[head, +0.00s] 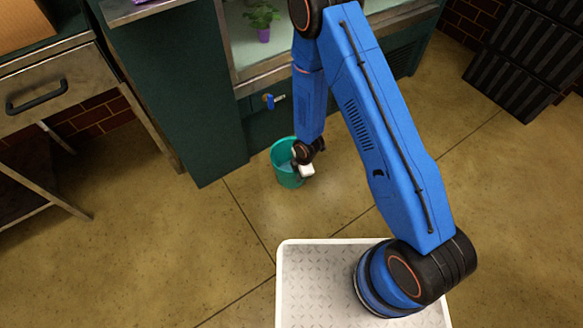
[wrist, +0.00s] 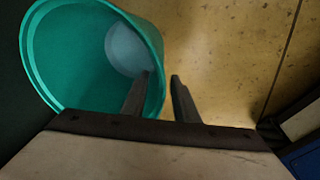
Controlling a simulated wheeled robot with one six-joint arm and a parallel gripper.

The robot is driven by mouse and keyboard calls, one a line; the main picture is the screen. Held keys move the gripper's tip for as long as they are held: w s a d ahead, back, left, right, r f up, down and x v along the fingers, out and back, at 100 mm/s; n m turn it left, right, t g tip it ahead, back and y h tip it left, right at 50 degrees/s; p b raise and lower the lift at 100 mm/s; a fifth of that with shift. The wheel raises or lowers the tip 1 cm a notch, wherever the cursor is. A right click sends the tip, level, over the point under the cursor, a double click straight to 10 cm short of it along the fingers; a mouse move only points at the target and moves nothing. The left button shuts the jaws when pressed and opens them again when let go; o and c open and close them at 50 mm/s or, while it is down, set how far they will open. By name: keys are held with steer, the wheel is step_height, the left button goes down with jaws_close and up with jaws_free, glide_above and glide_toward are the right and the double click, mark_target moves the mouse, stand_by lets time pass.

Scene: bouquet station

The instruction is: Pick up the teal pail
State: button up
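The teal pail (head: 280,175) stands upright on the floor below the tap, in front of the dark green cabinet. In the wrist view the pail (wrist: 40,40) fills the upper left, with a paler round patch at its bottom. My gripper (head: 304,168) is at the pail's right side. In the wrist view my gripper (wrist: 160,88) is open. Its left finger reaches over the inside of the pail and its right finger is outside, with the pail's right wall between them. I see a gap beside the wall. The finger tips are hidden in the head view.
A tap (head: 270,99) with a blue part sticks out of the cabinet (head: 205,120) just above the pail. A steel table with a drawer (head: 60,85) stands at left. Black crates (head: 520,65) stand at upper right. The floor (head: 190,245) in front is clear.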

steer(key=shift+w+a+f, duration=0.1)
steer(key=shift+f, duration=0.5)
steer(key=shift+w+a+f, duration=0.1)
steer(key=shift+f, duration=0.5)
jaws_close()
stand_by(0.6)
